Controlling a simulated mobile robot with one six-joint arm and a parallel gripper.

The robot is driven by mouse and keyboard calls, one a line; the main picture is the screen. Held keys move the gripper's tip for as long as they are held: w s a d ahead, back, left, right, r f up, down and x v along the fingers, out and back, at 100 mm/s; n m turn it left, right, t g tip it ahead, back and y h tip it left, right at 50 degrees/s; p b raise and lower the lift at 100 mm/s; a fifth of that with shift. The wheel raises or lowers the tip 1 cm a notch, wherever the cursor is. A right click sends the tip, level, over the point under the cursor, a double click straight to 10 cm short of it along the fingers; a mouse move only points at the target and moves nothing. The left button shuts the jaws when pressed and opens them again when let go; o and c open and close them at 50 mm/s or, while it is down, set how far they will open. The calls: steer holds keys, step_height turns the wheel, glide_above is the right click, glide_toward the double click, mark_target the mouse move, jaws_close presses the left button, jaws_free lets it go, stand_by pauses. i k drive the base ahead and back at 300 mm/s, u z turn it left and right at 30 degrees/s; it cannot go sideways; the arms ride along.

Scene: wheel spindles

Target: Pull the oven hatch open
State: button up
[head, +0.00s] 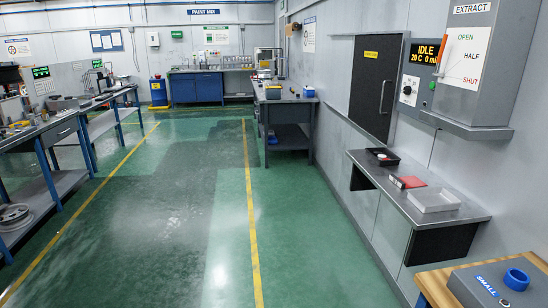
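The oven hatch (366,90) is a dark, upright panel in a pale frame on the right-hand wall. It looks shut. A yellow label (371,54), too small to read, sits near its top. A slim upright handle (383,97) shows near its right edge. A display (424,54) just right of the hatch reads IDLE, 20 C. My gripper is not in view.
Below the hatch a metal shelf (462,214) holds a black tray (382,157), a red item (412,182) and a white tray (433,200). A grey EXTRACT box (490,50) juts out at right. A wooden-topped bench (436,284) stands front right. The green floor aisle is clear.

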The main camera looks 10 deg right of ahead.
mark_target(376, 57)
steer(key=i, duration=3.55)
steer(key=u, duration=0.5)
